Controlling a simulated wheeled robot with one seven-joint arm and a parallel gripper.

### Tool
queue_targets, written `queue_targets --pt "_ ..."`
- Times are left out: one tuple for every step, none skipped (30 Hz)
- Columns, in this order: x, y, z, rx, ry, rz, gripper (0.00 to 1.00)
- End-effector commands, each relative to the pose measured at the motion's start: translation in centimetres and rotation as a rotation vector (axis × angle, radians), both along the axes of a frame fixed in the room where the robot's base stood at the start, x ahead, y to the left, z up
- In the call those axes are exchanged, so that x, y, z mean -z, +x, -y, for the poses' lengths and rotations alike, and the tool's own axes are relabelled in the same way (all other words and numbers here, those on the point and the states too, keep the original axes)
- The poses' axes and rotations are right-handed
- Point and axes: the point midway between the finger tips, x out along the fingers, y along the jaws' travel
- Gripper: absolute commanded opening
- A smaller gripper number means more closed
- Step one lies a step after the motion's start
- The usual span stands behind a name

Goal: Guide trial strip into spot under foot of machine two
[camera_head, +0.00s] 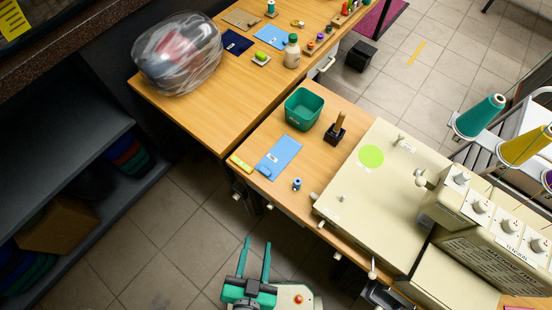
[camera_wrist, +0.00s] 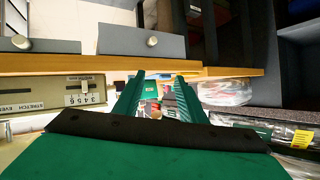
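A cream sewing machine (camera_head: 480,225) with dials and a "TENSION" label stands at the right in the head view. A light blue cloth piece (camera_head: 278,156) with a small label lies flat on the near table, possibly the trial strip. A yellow item (camera_head: 241,163) lies beside its left edge. My gripper (camera_head: 257,243) is over the floor, in front of the table and apart from these. Its green fingers are apart and hold nothing; they also show in the wrist view (camera_wrist: 159,85).
The near table (camera_head: 348,97) holds a green bin (camera_head: 304,108), a dark stand with a wooden peg (camera_head: 335,128) and a small blue spool (camera_head: 297,184). A bagged bundle (camera_head: 177,53) sits on the far table. Dark shelves (camera_head: 75,150) stand left. Floor between is clear.

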Motion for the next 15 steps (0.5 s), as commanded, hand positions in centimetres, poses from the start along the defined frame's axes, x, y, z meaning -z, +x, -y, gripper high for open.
queue_targets --pt "0.9 0.2 -1.0 0.043 0.040 -0.038 0.38" --pt "1.5 0.3 -1.7 0.066 0.064 -0.063 0.38" --pt "2.3 0.5 -2.6 0.096 0.096 -0.096 0.38" --pt "2.8 0.7 -3.3 0.119 0.122 -0.120 0.38" --pt "3.2 1.0 -3.9 0.142 0.147 -0.143 0.38" --pt "3.8 1.3 -4.8 0.173 0.179 -0.172 0.38" --pt "4.1 1.6 -5.4 0.197 0.203 -0.195 0.38" --pt "4.5 1.9 -6.0 0.220 0.227 -0.215 0.38" --pt "4.9 2.4 -6.9 0.251 0.260 -0.243 0.38" --pt "5.2 2.8 -7.5 0.274 0.283 -0.263 0.38" --pt "5.4 3.3 -8.0 0.297 0.307 -0.282 0.38" --pt "5.6 3.9 -8.7 0.330 0.339 -0.305 0.38" --pt "5.7 4.4 -9.2 0.354 0.362 -0.323 0.38" --pt "5.8 4.9 -9.6 0.379 0.385 -0.340 0.38" --pt "5.9 5.6 -10.2 0.411 0.416 -0.363 0.38"
